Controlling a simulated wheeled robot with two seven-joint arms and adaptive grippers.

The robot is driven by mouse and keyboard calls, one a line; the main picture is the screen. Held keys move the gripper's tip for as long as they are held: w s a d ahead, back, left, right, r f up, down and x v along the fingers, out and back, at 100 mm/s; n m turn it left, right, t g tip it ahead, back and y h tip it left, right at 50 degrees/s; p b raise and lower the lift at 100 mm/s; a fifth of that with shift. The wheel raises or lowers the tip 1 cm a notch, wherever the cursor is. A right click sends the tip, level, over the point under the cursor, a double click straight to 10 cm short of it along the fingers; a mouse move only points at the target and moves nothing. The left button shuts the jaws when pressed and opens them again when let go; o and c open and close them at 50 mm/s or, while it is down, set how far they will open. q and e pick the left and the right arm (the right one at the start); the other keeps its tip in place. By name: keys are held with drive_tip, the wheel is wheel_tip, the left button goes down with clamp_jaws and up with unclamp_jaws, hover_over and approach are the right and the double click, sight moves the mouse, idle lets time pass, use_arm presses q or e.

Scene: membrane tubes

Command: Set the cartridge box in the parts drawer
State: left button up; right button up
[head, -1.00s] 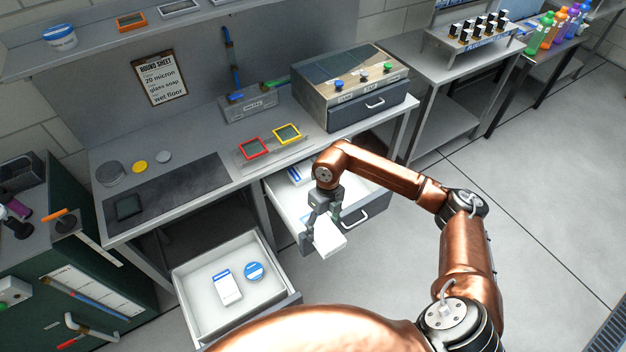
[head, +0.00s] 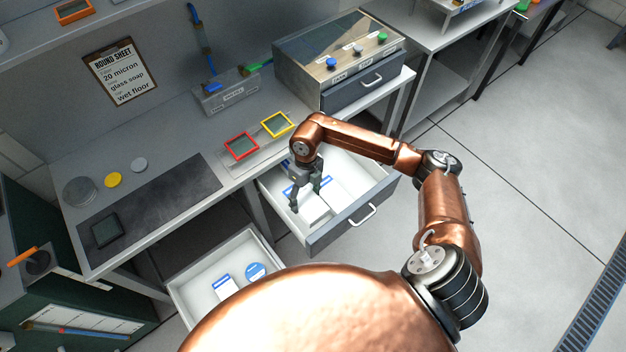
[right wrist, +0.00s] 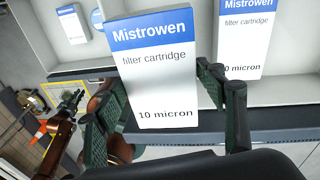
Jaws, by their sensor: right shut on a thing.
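The cartridge box (head: 316,207) is white with a blue top band. In the right wrist view the cartridge box (right wrist: 152,75) reads "Mistrowen filter cartridge 10 micron". My right gripper (head: 308,203) is shut on it, with a finger on each side (right wrist: 168,110). The box is over or inside the open right-hand drawer (head: 364,203) under the bench; I cannot tell whether it touches the floor. Another white and blue box (head: 293,190) lies in that drawer, and a similar box (right wrist: 245,40) shows to the right in the wrist view.
A second open drawer (head: 187,308) at lower left holds a white box (head: 224,287) and a round blue-labelled item (head: 255,271). The bench edge and leg are close behind the right-hand drawer. Red (head: 241,146) and yellow (head: 277,124) frames stand on the bench above.

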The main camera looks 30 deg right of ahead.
drive_tip(key=shift+w+f, duration=0.1)
drive_tip(key=shift+f, duration=0.35)
wheel_tip(320, 180, down, 10)
drive_tip(key=shift+r+b, duration=0.15)
drive_tip(key=shift+b, duration=0.4)
drive_tip(key=o, duration=1.1)
drive_tip(key=r, duration=0.4)
drive_tip(key=w+r, duration=0.1)
drive_tip(key=r, duration=0.3)
drive_tip(key=d+r+p, duration=0.1)
drive_tip(key=r, duration=0.2)
drive_tip(key=shift+w+d+r, duration=0.1)
drive_tip(key=shift+w+r, duration=0.1)
drive_tip(key=shift+r, duration=0.2)
